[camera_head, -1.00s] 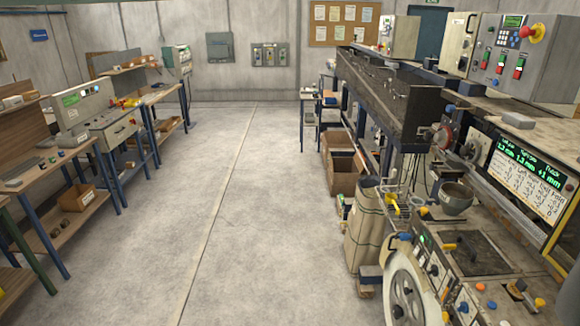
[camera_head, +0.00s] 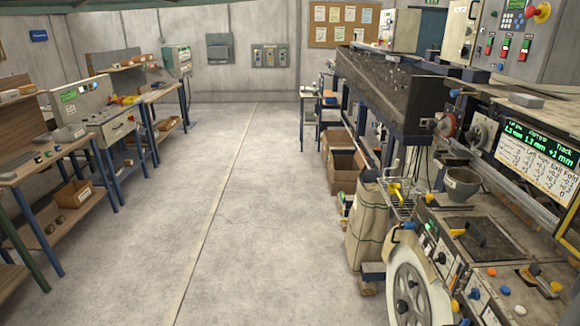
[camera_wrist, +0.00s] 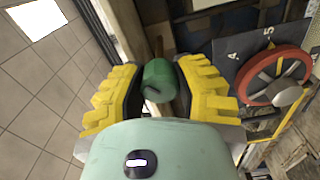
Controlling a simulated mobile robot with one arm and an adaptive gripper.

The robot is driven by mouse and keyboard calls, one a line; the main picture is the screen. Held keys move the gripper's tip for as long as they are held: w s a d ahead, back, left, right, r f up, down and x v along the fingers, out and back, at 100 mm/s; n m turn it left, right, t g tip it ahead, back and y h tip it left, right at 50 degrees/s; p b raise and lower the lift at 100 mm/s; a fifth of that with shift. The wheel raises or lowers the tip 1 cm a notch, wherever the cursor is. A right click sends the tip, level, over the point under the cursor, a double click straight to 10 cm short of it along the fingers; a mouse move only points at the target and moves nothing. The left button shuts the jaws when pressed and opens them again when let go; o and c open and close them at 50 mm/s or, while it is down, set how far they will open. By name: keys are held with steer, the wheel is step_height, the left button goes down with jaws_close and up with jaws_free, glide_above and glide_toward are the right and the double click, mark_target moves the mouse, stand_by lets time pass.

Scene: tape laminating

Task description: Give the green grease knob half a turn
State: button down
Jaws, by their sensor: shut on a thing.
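The green grease knob (camera_wrist: 160,78) is in the middle of the wrist view, a rounded green cap with a dark mark on its near side. My gripper (camera_wrist: 157,70) has thick yellow stepped fingers, one on each side of the knob, and is shut on it. The knob's sides are partly hidden by the fingers. My gripper does not show in the head view, and I cannot make out the green knob there.
A red handwheel (camera_wrist: 274,75) stands right of the right finger, by a dark plate marked with numbers. Tiled floor (camera_wrist: 45,80) is free at left. In the head view, the machine's console (camera_head: 480,245) fills the right; a workbench (camera_head: 65,150) stands left, with clear floor between.

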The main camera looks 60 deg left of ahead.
steer(key=m+b, duration=0.2)
steer(key=b, duration=0.1)
steer(key=f+m+b, duration=0.1)
steer(key=m+b, duration=0.1)
steer(key=b, duration=0.2)
steer(key=shift+a+m, duration=0.1)
steer(key=shift+m, duration=0.2)
steer(key=m+b, duration=0.3)
steer(key=b, duration=0.4)
steer(key=shift+m, duration=0.4)
steer(key=m+b, duration=0.4)
steer(key=b, duration=0.4)
steer(key=m+b, duration=0.4)
steer(key=b, duration=0.2)
steer(key=shift+r, duration=0.1)
steer(key=m+b, duration=0.5)
steer(key=b, duration=0.1)
steer(key=shift+r, duration=0.1)
steer(key=shift+r+m+b, duration=0.15)
steer(key=shift+m+b, duration=1)
steer(key=shift+m, duration=0.65)
steer(key=shift+r+m, duration=0.1)
steer(key=shift+m, duration=0.2)
